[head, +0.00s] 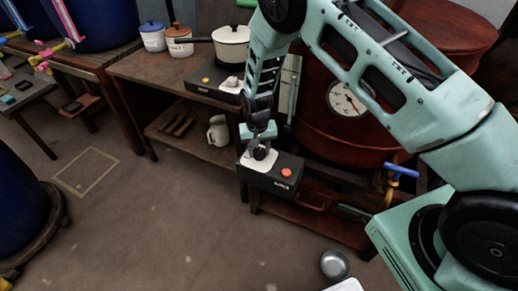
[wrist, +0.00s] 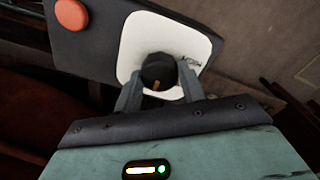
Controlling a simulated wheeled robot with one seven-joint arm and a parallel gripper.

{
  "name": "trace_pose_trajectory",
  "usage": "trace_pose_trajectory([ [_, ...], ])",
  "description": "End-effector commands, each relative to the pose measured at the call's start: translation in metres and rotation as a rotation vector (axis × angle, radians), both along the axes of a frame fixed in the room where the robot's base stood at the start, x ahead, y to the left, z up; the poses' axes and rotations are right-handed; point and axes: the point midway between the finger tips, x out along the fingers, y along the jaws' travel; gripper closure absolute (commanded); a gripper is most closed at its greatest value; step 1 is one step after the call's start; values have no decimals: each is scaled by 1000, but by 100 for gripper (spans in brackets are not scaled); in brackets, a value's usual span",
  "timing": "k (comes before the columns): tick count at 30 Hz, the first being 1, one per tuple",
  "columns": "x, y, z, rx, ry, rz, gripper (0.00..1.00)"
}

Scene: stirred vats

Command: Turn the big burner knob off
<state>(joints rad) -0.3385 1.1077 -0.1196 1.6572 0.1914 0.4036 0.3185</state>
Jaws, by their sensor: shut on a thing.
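The big burner knob (wrist: 159,72) is round and black with an orange-brown pointer mark. It sits on a white plate (wrist: 137,34) on a dark control box (wrist: 100,50). In the wrist view the mark points down, toward my gripper's palm. My gripper (wrist: 158,85) is shut on the knob, one finger on each side. In the head view my gripper (head: 262,146) reaches down onto the box (head: 285,168), and the knob (head: 260,153) shows small and dark between the fingers.
A round orange-red button (wrist: 71,14) is on the same box. A big red-brown vat with a white dial (head: 346,100) stands behind it, with a blue-handled tap (head: 401,170) at right. A white pan (head: 231,47) sits on the bench. A metal bowl (head: 335,264) lies on the floor.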

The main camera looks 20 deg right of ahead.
Motion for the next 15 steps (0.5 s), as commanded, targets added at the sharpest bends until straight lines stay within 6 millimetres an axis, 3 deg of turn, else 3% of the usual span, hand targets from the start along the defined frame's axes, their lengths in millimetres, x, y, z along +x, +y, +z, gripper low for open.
trace_pose_trajectory([
  [4,1,0,1,0,-1,-3,82],
  [5,1,0,1,0,-1,-3,57],
  [7,1,0,1,0,-1,-2,38],
  [15,0,0,1,0,-1,-1,38],
])
